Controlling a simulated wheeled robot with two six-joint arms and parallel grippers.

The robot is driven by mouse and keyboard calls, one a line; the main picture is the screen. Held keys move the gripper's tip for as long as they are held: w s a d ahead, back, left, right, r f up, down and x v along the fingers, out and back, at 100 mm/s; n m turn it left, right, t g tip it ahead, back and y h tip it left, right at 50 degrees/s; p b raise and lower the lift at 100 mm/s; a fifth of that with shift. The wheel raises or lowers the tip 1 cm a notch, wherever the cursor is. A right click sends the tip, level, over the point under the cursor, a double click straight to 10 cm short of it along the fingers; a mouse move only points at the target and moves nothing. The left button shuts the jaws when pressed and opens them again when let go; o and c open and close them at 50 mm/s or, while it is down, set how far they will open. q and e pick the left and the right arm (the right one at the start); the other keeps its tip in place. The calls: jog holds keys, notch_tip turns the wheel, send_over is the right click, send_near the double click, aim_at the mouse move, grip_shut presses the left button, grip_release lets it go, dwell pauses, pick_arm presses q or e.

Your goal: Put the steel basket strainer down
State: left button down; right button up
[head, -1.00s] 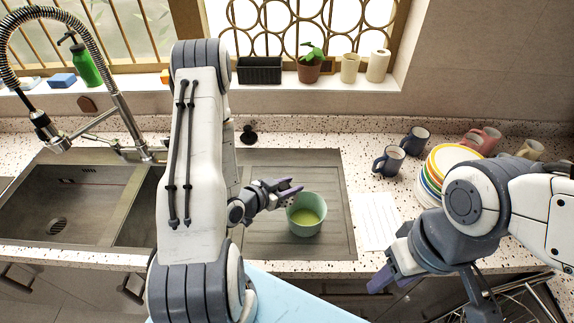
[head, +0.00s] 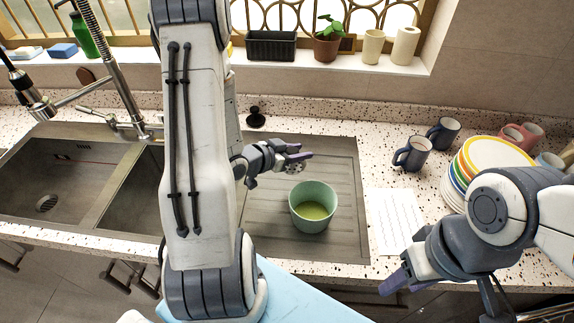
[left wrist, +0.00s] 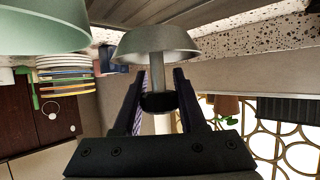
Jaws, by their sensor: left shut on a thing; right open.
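The steel basket strainer (left wrist: 160,45) is in the left wrist view, a grey metal cup on a stem with a black knob. My left gripper (left wrist: 160,88) is shut on it at the knob end. In the head view my left gripper (head: 296,161) is over the ribbed drainboard (head: 270,222), just behind the green pot (head: 313,205). Only a small speckled part of the strainer (head: 296,167) shows there below the fingers. I cannot tell whether it touches the drainboard. My right gripper (head: 404,284) is open and empty near the counter's front edge.
A black stopper (head: 256,117) stands behind the drainboard. The sink (head: 65,180) is at the left. A white paper (head: 394,222), blue mugs (head: 411,153) and stacked plates (head: 494,153) are at the right. The drainboard is bare around the pot.

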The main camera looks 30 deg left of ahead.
pick_arm(q)
jog(key=shift+a+f+b, duration=0.15)
jog(key=shift+f+b, duration=0.2)
jog(key=shift+b, duration=0.5)
jog(key=shift+w+a, duration=0.2)
jog(key=shift+a, duration=0.1)
jog(key=w+a+f, duration=0.1)
jog(key=w+a+f+p, duration=0.1)
jog(key=a, duration=0.1)
jog(key=w+a+f+p, duration=0.1)
jog(key=a, duration=0.1)
jog(key=shift+w+a+f, duration=0.1)
jog(key=shift+w+f, duration=0.1)
jog(key=shift+f, duration=0.15)
notch_tip(320, 180, down, 4)
jog(key=shift+r+p, duration=0.2)
jog(key=shift+p, duration=0.2)
jog(key=shift+f, duration=0.25)
pick_arm(e)
jog(key=shift+r, duration=0.15)
